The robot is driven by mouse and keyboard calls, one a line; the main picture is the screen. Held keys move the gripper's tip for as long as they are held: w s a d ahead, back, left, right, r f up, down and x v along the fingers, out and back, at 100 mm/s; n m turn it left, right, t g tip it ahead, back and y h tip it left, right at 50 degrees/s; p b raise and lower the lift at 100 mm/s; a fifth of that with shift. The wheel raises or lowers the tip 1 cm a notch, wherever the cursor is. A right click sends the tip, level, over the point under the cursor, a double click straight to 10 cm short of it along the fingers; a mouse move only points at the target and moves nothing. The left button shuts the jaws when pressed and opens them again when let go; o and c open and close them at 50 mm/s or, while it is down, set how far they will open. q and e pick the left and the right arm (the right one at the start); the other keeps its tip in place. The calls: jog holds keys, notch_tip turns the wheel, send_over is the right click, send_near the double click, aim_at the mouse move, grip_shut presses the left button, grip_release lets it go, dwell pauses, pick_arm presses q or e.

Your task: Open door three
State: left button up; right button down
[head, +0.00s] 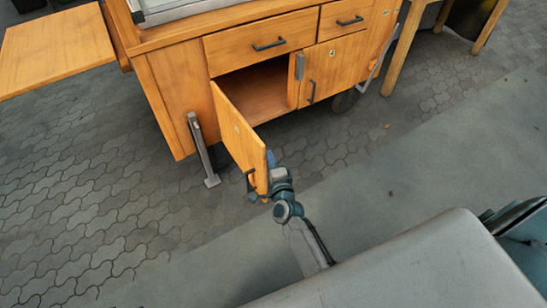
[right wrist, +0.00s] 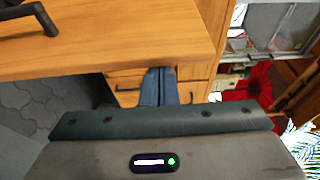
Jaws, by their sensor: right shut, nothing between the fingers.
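A wooden cabinet door (head: 238,135) on the cart stands swung open toward me, hinged on its left side. It has a black handle (head: 251,181) on its outer face. A small pale mark on it is too small to read. My right gripper (head: 271,158) is at the door's free edge on the inner side, shut and empty. In the right wrist view the door (right wrist: 110,45) spans the top, its handle (right wrist: 30,18) at upper left, and the gripper's blue fingers (right wrist: 160,75) reach its edge. Whether they touch it is unclear. My left gripper is not in view.
The opened compartment (head: 255,90) looks empty. A second door (head: 330,68) beside it is closed, with drawers (head: 262,43) above. A metal leg (head: 201,150) stands left of the open door. A wooden side shelf (head: 55,50) juts left. The paving in front is clear.

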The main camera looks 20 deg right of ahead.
aim_at(259, 155)
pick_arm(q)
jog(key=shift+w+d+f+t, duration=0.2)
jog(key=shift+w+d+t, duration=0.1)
pick_arm(e)
jog(key=shift+s+a, duration=0.15)
jog(key=shift+a, duration=0.65)
jog(key=shift+s+a, duration=0.15)
jog(key=shift+a, duration=0.6)
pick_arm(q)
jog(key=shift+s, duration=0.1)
pick_arm(e)
jog(key=shift+d, duration=0.1)
